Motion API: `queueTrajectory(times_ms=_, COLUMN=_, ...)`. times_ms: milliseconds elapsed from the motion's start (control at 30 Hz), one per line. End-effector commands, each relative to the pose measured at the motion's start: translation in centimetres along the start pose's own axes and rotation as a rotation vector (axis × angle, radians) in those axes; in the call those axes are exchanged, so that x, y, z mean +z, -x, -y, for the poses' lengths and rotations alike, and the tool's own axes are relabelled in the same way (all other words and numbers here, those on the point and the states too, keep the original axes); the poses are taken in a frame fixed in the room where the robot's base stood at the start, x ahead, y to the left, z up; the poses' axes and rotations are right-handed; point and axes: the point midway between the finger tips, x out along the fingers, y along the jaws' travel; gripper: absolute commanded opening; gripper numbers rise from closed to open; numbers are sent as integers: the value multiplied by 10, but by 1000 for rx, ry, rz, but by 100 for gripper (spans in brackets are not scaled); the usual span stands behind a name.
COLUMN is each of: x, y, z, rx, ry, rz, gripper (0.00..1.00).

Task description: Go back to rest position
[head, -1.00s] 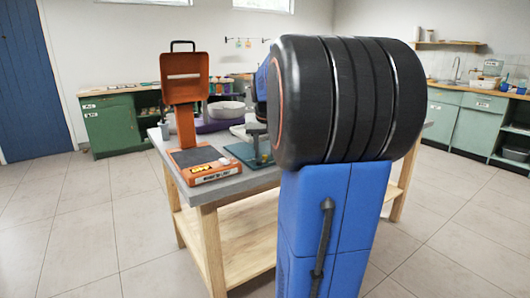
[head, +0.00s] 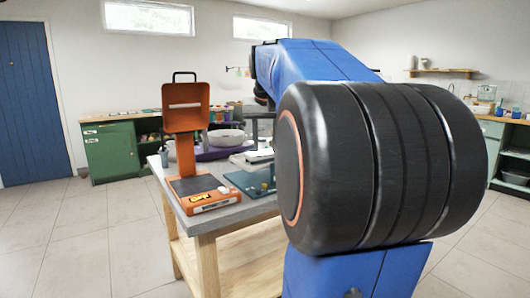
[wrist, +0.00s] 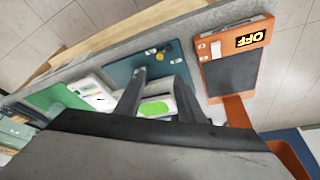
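My gripper (wrist: 158,88) shows in the wrist view with its two dark fingers apart and nothing seen held between them. It points down over the grey workbench (wrist: 205,107). A white device with a green patch (wrist: 157,107) shows in the gap between the fingers, below them. In the head view my blue and black arm fills the right half and hides my gripper.
An orange scale (head: 201,199) with a dark plate and upright panel stands at the bench's near left; it also shows in the wrist view (wrist: 247,40). A teal board (wrist: 146,68) lies beside it. Green cabinets (head: 112,151) line the back wall. Floor at left is clear.

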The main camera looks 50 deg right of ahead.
Motion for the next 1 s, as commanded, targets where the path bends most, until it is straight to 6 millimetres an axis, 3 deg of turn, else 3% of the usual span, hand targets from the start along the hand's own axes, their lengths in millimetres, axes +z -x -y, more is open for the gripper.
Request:
queueTrajectory(times_ms=733, x=3, y=5, z=2, rx=-2, ry=5, rz=-1, gripper=35)
queueTrajectory(times_ms=867, x=23, y=2, z=19, rx=-19, ry=46, rz=-2, gripper=35)
queueTrajectory(times_ms=1000, x=72, y=-8, z=53, rx=-57, ry=138, rz=-5, gripper=35)
